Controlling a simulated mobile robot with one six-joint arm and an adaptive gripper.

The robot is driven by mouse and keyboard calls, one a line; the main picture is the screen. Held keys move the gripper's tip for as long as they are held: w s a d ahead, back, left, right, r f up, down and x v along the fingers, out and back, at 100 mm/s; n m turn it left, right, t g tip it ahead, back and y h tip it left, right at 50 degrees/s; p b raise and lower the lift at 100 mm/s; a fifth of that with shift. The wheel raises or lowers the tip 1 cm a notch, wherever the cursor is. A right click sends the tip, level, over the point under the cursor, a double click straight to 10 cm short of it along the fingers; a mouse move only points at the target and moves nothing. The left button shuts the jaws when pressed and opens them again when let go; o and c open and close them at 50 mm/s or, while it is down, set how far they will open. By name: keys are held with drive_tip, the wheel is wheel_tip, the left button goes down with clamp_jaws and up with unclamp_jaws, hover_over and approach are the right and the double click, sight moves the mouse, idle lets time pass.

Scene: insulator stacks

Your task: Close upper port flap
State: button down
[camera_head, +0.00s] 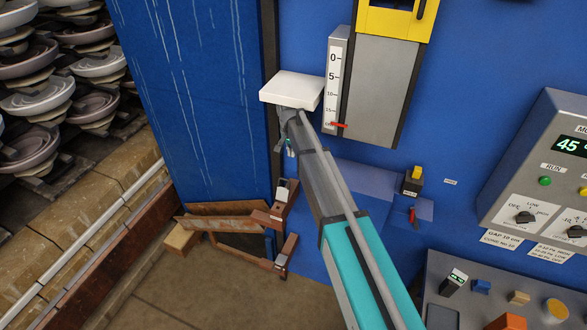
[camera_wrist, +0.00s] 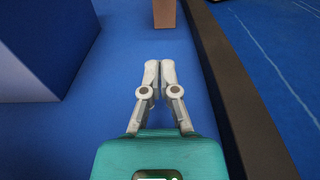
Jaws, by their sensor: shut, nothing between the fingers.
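A rusty brown plate (camera_head: 228,222) stands out at the foot of the streaked blue panel, above a dark opening with a brown frame. It looks like a hinged flap standing open, but I cannot tell for sure that it is the upper port flap. A brown bracket with a pale tip (camera_head: 284,196) sits at its right, with a similar one below. My gripper (camera_wrist: 160,68) is shut and empty, its fingers side by side over blue surface in the wrist view. A brown block (camera_wrist: 165,13) is beyond the fingertips, apart from them. In the head view my arm mostly hides the gripper.
A blue box (camera_wrist: 45,45) stands left of my gripper; a dark strip (camera_wrist: 245,90) runs along its right. A scale with a red pointer (camera_head: 338,80), a grey panel (camera_head: 383,90) and control boxes (camera_head: 540,185) are to the right. Insulator stacks (camera_head: 95,65) stand left.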

sight(283, 189)
drive_tip(key=shift+a+r, duration=0.1)
drive_tip(key=shift+a, duration=0.05)
drive_tip(key=shift+w, duration=0.15)
drive_tip(key=shift+d+f, duration=0.2)
drive_tip(key=f+b, duration=0.9)
drive_tip(key=b, duration=0.1)
drive_tip(key=shift+w+d+f, duration=0.15)
drive_tip(key=shift+w+f, duration=0.05)
drive_tip(key=shift+f, duration=0.2)
drive_tip(key=s, duration=0.1)
drive_tip(key=s+a+r, duration=0.1)
drive_tip(key=s+p, duration=0.1)
drive_tip(key=shift+s+a+r, duration=0.15)
drive_tip(key=shift+s, duration=0.2)
